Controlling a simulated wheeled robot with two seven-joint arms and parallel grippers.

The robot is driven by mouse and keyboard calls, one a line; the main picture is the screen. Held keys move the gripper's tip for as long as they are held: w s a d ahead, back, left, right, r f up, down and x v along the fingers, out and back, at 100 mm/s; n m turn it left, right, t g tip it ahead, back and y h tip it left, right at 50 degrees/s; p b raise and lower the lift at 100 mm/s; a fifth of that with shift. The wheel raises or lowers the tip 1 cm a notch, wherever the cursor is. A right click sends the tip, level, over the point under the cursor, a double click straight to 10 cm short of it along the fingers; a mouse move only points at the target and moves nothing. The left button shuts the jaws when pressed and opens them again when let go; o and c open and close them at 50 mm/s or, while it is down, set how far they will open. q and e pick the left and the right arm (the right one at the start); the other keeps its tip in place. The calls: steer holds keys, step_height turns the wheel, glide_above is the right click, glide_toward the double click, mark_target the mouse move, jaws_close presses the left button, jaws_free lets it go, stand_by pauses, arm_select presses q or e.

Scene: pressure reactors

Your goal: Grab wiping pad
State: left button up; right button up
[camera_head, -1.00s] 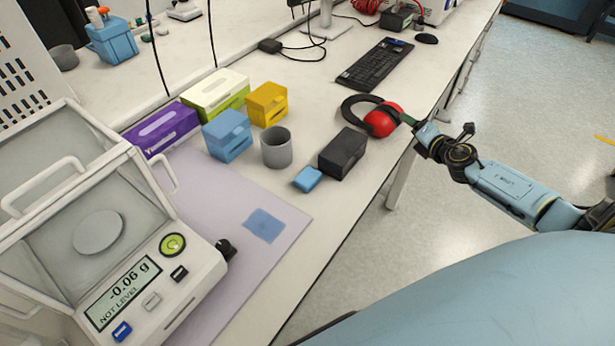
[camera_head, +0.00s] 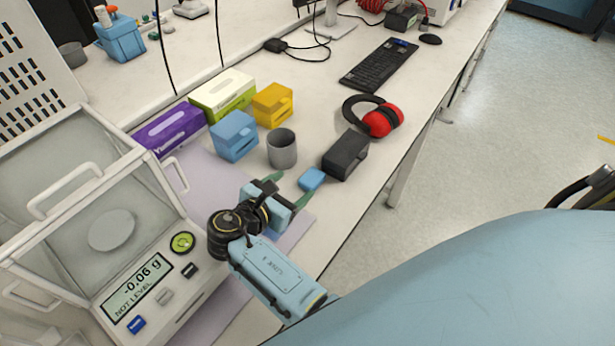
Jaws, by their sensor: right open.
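A small blue pad-like block (camera_head: 312,179) lies on the bench beside the black box. A flat blue square lay on the pale lilac mat in the earlier view; my right arm and gripper now cover that spot. I cannot tell for certain which of the two is the wiping pad. My right gripper (camera_head: 287,189) is open above the mat's right edge, its green fingers spread and pointing towards the block. It appears just short of the block, with nothing seen between the fingers. My left gripper is out of view.
A balance (camera_head: 158,290) stands at left. A grey cup (camera_head: 282,150), black box (camera_head: 346,155), blue box (camera_head: 234,137), yellow box (camera_head: 273,104) and red earmuffs (camera_head: 384,121) stand beyond the gripper. The bench edge drops to open floor at right.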

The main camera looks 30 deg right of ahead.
mark_target(311, 178)
steer(key=shift+s+a+f+g, duration=0.1)
steer(key=shift+s+a+g, duration=0.15)
steer(key=shift+a, duration=0.4)
steer(key=shift+s+a+f+g, duration=0.15)
steer(key=shift+s+a, duration=0.15)
steer(key=shift+a, duration=0.3)
steer(key=shift+y, duration=0.3)
steer(key=x, duration=1)
steer(key=b+x, duration=0.1)
steer(key=x, duration=0.1)
steer(key=shift+w+a+f, duration=0.15)
steer(key=shift+w+f, duration=0.15)
steer(key=shift+w, duration=0.1)
steer(key=shift+w+d+f, duration=0.15)
steer(key=shift+d+f, duration=0.05)
steer(key=shift+d, duration=0.2)
steer(key=c, duration=1)
steer(key=shift+r, duration=0.1)
steer(key=shift+c, duration=0.2)
